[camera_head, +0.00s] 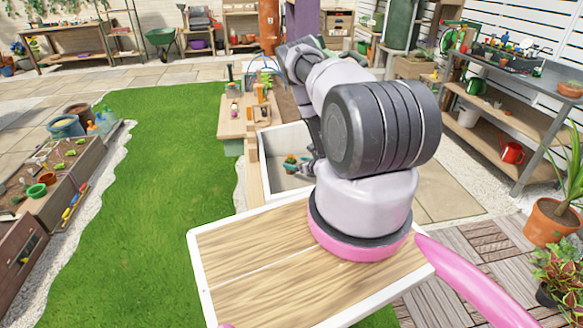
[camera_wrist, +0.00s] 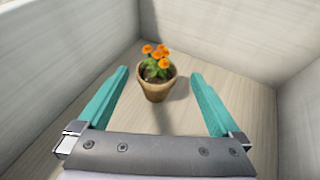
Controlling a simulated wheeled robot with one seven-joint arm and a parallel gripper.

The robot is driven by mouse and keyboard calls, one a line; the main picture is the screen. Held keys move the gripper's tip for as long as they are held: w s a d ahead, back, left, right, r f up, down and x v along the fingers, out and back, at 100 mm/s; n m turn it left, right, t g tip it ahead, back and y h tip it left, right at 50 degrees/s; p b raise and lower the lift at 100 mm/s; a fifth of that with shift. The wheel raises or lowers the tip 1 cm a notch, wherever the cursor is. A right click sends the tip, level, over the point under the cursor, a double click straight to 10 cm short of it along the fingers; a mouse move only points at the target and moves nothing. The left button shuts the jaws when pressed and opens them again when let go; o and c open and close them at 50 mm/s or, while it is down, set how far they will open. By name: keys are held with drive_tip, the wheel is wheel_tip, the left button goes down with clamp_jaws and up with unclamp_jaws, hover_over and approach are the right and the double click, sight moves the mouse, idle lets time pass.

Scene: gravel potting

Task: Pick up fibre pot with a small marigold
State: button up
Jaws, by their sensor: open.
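The fibre pot (camera_wrist: 156,88) is small and brown and holds a small marigold (camera_wrist: 157,58) with several orange flowers and green leaves. It stands upright on the wooden floor of a pale box, near a corner. My gripper (camera_wrist: 160,82) is open, with its two teal fingers on the left and right of the pot in the wrist view. Both fingers look apart from the pot, and nothing is held. In the head view the plant (camera_head: 291,160) shows small inside the white-walled box (camera_head: 284,139), with my gripper mostly hidden by my arm.
Pale box walls (camera_wrist: 60,55) rise close on the left, back and right of the pot. A wooden table (camera_head: 247,122) with tools stands behind the box. A potting bench (camera_head: 500,125) is at the right, and green lawn (camera_head: 165,150) lies open at the left.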

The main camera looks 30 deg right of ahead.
sight(290, 162)
drive_tip(key=shift+s+a+f+n, duration=0.1)
drive_tip(key=shift+s+f+n, duration=0.05)
drive_tip(key=shift+f+n, duration=0.2)
drive_tip(key=shift+w+a+f, duration=0.1)
drive_tip(key=shift+w+f, duration=0.05)
drive_tip(key=shift+w, duration=0.1)
drive_tip(key=x, duration=0.6)
drive_tip(key=shift+w, duration=0.4)
drive_tip(key=c, duration=1.4)
